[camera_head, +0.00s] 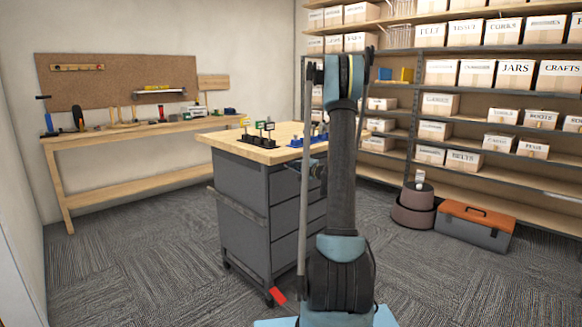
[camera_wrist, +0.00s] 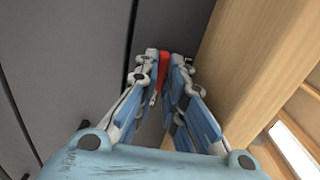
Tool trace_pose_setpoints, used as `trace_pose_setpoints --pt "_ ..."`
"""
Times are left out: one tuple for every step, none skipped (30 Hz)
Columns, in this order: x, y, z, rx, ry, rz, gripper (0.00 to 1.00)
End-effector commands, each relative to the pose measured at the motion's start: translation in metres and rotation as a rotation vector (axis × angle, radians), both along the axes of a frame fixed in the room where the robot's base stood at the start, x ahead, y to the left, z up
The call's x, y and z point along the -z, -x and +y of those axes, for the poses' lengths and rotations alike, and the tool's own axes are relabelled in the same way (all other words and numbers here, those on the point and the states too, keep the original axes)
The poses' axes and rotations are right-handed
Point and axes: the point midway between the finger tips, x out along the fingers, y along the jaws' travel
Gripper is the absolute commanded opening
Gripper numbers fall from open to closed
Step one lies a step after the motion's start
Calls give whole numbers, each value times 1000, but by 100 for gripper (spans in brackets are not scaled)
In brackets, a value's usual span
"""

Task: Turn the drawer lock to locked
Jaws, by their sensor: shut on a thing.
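In the wrist view my gripper (camera_wrist: 164,68) is shut on a narrow red piece (camera_wrist: 163,62), which appears to be the turning part of the drawer lock. It stands at the grey drawer front, just below the wooden worktop (camera_wrist: 252,70). The fingertips cover most of it, so I cannot tell which way the lock is turned. In the head view my gripper is at the upper drawer front of the grey cabinet (camera_head: 243,190), partly behind my arm. The lock is hidden there.
The cabinet's wooden top (camera_head: 235,142) holds small black and blue stands. A red piece (camera_head: 277,295) shows near its foot. A workbench (camera_head: 130,130) is at the left, shelves with boxes (camera_head: 465,75) and a toolbox (camera_head: 475,228) at the right. Carpet is clear at the front left.

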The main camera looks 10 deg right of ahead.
Motion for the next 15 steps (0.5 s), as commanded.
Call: trace_pose_setpoints --pt "2 1 0 0 8 -2 0" --pt "2 1 0 1 12 -5 0" --pt "2 1 0 1 20 -10 0" --pt "2 1 0 1 27 -15 0" --pt "2 1 0 1 36 -21 0" --pt "2 1 0 1 49 -30 0" --pt "2 1 0 1 61 -39 0" --pt "2 1 0 1 73 -48 0" --pt "2 1 0 0 93 -61 0" --pt "2 1 0 0 110 -73 0" --pt "2 1 0 0 126 -85 0" --pt "2 1 0 0 151 -103 0" --pt "2 1 0 0 171 -118 0" --pt "2 1 0 0 192 -133 0" --pt "2 1 1 -1 222 -154 0"
